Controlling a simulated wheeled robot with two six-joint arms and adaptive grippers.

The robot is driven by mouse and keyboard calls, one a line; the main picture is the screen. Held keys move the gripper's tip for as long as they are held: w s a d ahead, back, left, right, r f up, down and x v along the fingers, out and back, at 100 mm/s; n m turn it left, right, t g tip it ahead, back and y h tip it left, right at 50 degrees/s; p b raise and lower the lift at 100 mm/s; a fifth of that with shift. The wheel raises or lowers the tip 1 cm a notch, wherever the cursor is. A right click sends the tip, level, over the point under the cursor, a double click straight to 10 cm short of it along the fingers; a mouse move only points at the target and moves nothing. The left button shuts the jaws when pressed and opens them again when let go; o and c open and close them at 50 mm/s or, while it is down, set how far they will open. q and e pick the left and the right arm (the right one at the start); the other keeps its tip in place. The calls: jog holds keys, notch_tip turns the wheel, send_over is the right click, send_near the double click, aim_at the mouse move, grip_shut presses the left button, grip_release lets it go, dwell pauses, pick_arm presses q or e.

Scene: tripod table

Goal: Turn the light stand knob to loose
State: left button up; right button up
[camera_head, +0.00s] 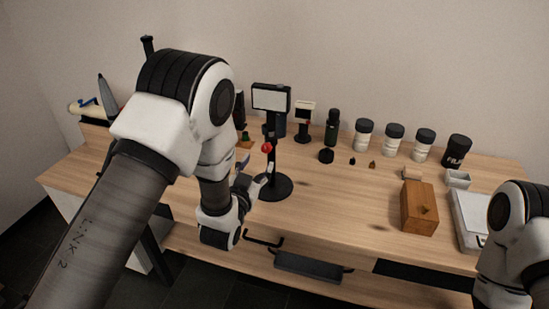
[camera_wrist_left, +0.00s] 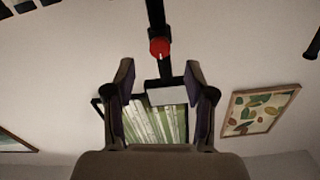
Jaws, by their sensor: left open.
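The light stand has a white panel (camera_head: 271,97), a black pole and a round black base (camera_head: 272,187) on the wooden table. Its red knob (camera_head: 267,147) is on the pole below the panel. My left gripper (camera_head: 257,180) is low beside the pole, below the knob. In the left wrist view the left gripper (camera_wrist_left: 160,75) is open, with nothing between its fingers. The red knob (camera_wrist_left: 159,47) appears beyond the fingertips, about centred between them and apart from them. My right arm shows at the lower right, but its gripper is out of view.
A smaller stand (camera_head: 304,110) is behind and right of the light stand. Several white jars with black lids, including one jar (camera_head: 364,134), line the back. A wooden block (camera_head: 419,208) and a white tray (camera_head: 470,218) are at the right. The middle of the table is clear.

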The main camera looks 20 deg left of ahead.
aim_at(265, 150)
pick_arm(q)
jog(key=w, duration=0.3)
jog(key=w+p, duration=0.1)
jog(key=w, duration=0.1)
jog(key=shift+w+d+r, duration=0.15)
jog(key=shift+w+d, duration=0.05)
jog(key=shift+w, duration=0.2)
jog(key=shift+w+a, duration=0.1)
jog(key=shift+w, duration=0.25)
jog(key=shift+s, duration=0.1)
grip_shut()
